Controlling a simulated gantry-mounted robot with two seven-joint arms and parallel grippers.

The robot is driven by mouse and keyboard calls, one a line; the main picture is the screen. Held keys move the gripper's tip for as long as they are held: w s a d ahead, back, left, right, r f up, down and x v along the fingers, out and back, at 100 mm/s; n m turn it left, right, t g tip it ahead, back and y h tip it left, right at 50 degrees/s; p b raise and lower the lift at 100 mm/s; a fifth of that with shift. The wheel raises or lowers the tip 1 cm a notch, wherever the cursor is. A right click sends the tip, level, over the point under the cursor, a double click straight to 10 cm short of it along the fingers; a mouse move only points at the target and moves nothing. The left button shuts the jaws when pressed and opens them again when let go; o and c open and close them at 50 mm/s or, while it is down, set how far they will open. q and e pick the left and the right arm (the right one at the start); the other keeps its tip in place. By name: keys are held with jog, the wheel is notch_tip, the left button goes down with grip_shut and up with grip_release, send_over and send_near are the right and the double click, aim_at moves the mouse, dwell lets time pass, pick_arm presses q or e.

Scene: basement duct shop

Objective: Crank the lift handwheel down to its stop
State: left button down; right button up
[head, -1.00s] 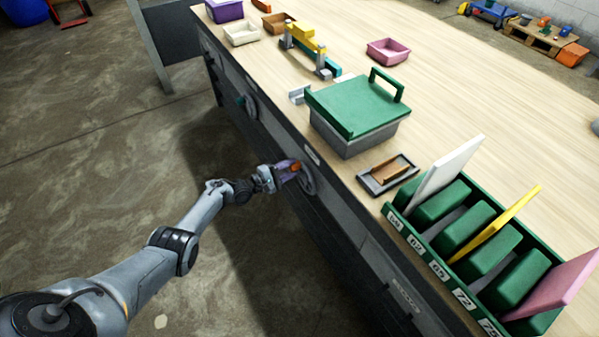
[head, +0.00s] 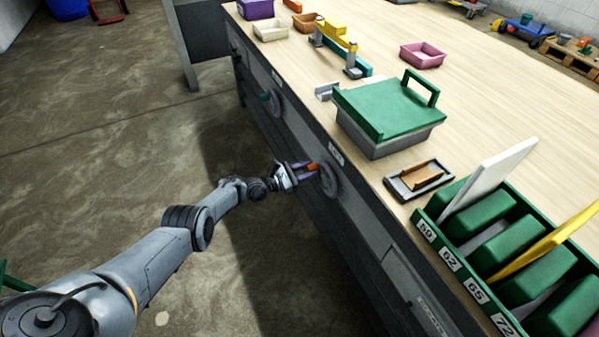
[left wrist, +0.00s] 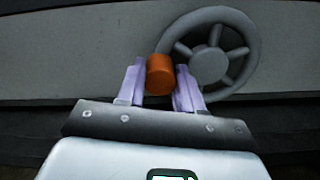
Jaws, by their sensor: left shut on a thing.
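A grey spoked handwheel (head: 329,181) is on the front face of the bench, and it also shows in the left wrist view (left wrist: 233,78). Its orange crank knob (left wrist: 160,74) stands out at the wheel's left side in the wrist view, level with or slightly below the hub. My left gripper (head: 305,171) is shut on this knob, with one purple finger on each side of it in the wrist view (left wrist: 160,85). A second handwheel (head: 275,103) with a teal knob is farther along the same face. My right gripper is not in view.
A green-lidded grey bin (head: 390,110) stands on the bench top (head: 480,100) above the wheel. A small tray (head: 419,181) and a green rack (head: 455,262) with panels are nearer. The floor (head: 110,150) left of the bench is clear.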

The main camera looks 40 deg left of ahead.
pick_arm(q)
jog(key=shift+f+n, duration=0.4)
jog(key=shift+n, duration=0.1)
jog(key=shift+f, duration=0.1)
jog(key=c, duration=0.7)
grip_release()
jog(key=shift+c, duration=0.2)
jog(key=shift+r, duration=0.2)
jog(key=p+v, duration=0.4)
jog(key=v, duration=0.7)
jog(key=shift+f, duration=0.15)
